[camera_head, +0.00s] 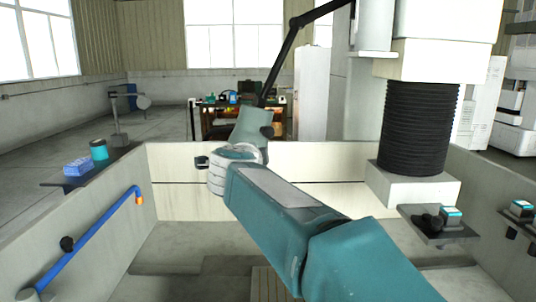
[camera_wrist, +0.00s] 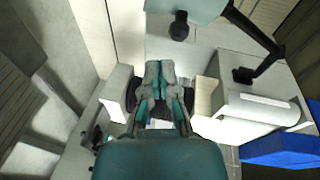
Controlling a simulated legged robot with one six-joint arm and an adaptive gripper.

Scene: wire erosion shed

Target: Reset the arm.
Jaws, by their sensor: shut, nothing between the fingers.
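My teal and white arm reaches forward from the bottom right of the head view over a pale walled tank. Its far end points away from the camera, and the fingers cannot be made out there. In the wrist view my gripper (camera_wrist: 160,75) shows in the middle, with its two fingers together and nothing between them. The fingers look clear of the pale machine surfaces behind them.
The tank wall (camera_head: 180,200) stands around my arm. A black bellows column (camera_head: 418,125) hangs at the right. A small shelf at the left holds a blue box (camera_head: 77,167) and a teal tin (camera_head: 99,149). A blue pipe (camera_head: 90,239) runs along the left wall.

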